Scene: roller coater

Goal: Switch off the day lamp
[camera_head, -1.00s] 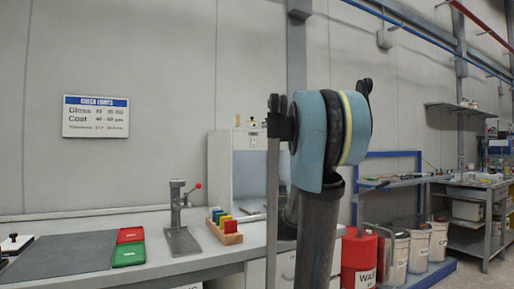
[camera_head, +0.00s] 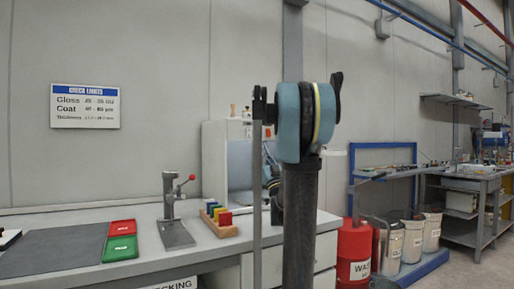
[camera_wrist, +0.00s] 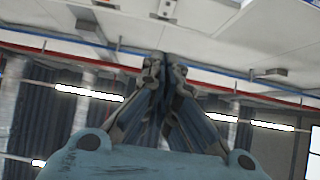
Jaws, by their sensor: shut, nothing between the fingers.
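A pale box-like booth (camera_head: 214,160) with an open front stands at the back of the bench in the head view; it may house the day lamp. Small red and dark parts (camera_head: 247,114) show on its top, too small to identify. My arm hides much of its right side. No lamp or switch can be made out for sure. My gripper (camera_wrist: 165,60) is shut and empty in the wrist view, its fingertips together, with ceiling and upper wall behind. In the head view I cannot clearly make it out behind my arm.
The bench (camera_head: 190,258) holds a lever stand (camera_head: 172,215), a wooden block rack (camera_head: 221,228), red (camera_head: 121,227) and green (camera_head: 120,248) pads and a dark mat (camera_head: 55,250). A red waste drum (camera_head: 353,250) and pails stand right. A limits sign (camera_head: 85,106) hangs on the wall.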

